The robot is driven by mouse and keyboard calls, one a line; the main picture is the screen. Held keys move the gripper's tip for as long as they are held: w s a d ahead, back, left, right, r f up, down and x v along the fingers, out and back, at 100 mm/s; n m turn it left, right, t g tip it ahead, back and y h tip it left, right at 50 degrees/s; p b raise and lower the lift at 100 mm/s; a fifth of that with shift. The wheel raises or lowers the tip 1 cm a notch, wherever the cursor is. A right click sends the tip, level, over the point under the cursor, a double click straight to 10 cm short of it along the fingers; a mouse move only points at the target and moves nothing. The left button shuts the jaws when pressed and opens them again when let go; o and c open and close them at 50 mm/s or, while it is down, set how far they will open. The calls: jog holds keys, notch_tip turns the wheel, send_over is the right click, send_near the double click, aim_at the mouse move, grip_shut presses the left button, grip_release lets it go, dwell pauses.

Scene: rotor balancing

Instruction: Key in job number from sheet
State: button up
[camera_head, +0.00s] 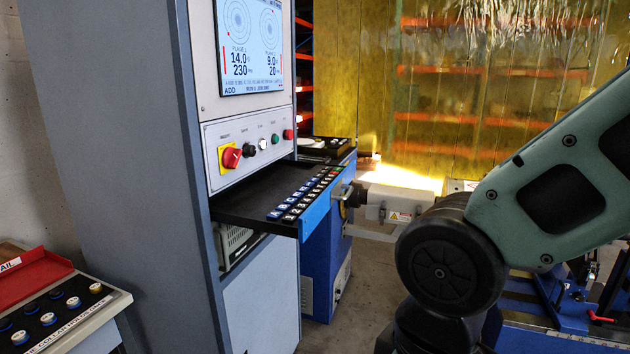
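I cannot make out a job sheet.
A control panel (246,142) with a red-and-yellow switch and several buttons sits above the drawer. A tray of round parts (50,315) and a red bin (30,275) stand at lower left. My arm covers the right side. Bare floor shows below the drawer.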

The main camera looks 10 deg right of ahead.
grip_shut()
dwell(1.6)
